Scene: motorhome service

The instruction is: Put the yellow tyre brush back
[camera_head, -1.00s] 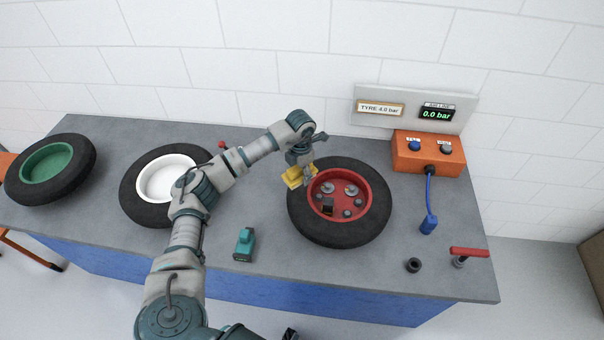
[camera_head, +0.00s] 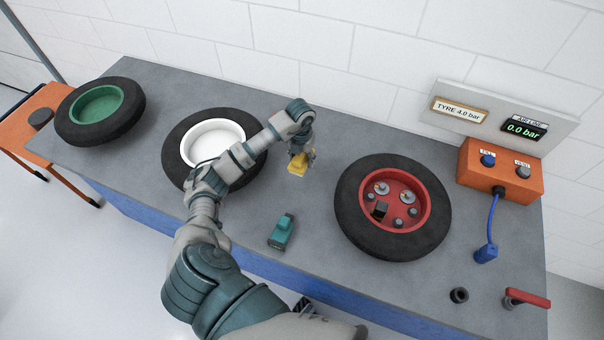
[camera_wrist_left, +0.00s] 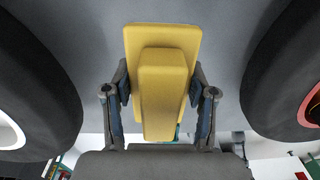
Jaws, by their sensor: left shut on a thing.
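The yellow tyre brush (camera_head: 297,166) is held in my left gripper (camera_head: 300,157), over the grey bench between the white-rimmed and red-rimmed wheels. In the left wrist view the brush (camera_wrist_left: 163,75) fills the middle, its wide flat part behind a narrower block. The fingers of my left gripper (camera_wrist_left: 161,98) press on it from both sides. The brush looks clear of the bench, but its exact height is hard to tell. My right gripper is not in view.
The red-rimmed wheel (camera_head: 351,225) holds small loose parts. The white-rimmed wheel (camera_head: 184,132) and green-rimmed wheel (camera_head: 126,122) lie to the left. A teal tool (camera_head: 281,232) lies nearer me. An orange control box (camera_head: 480,178) stands right. Bare bench (camera_head: 320,190) lies between the two nearer wheels.

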